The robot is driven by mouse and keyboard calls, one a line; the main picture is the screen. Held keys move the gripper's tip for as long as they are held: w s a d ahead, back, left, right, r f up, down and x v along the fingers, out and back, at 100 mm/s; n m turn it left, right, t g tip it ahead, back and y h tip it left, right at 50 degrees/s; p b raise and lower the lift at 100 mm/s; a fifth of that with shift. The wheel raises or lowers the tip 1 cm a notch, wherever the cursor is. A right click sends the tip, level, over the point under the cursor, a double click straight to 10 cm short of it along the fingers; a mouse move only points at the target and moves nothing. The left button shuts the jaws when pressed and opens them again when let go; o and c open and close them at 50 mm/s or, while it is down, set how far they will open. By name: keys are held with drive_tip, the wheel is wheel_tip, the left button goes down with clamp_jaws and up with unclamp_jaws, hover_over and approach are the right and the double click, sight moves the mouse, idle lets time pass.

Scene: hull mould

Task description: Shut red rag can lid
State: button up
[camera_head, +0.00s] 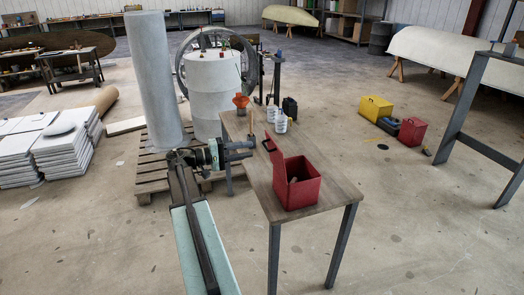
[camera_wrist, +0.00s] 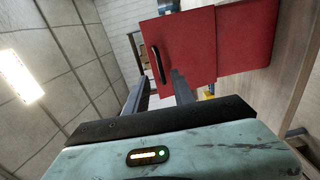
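A red rag can (camera_head: 298,188) stands on the wooden table, with a dark rag or similar thing partly showing inside. Its red lid (camera_head: 277,162) is open and stands up steeply at the can's left side. A black handle (camera_head: 268,146) is on the lid's outer face. My gripper (camera_head: 250,150) is just left of the lid, apart from it in the head view. In the wrist view the lid (camera_wrist: 188,40) and its handle (camera_wrist: 158,65) are beyond the grey fingers (camera_wrist: 158,90). The fingers are spread and empty. Whether one touches the lid's edge I cannot tell.
The table (camera_head: 335,190) also holds white cups (camera_head: 280,123), an orange-red object (camera_head: 241,101) and a black item (camera_head: 290,107) toward its far end. A tall grey cylinder (camera_head: 153,80) and a pallet (camera_head: 150,180) are behind my arm.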

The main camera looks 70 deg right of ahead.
drive_tip(key=x, duration=0.6)
drive_tip(key=shift+s+d, duration=0.1)
clamp_jaws()
idle(1.2)
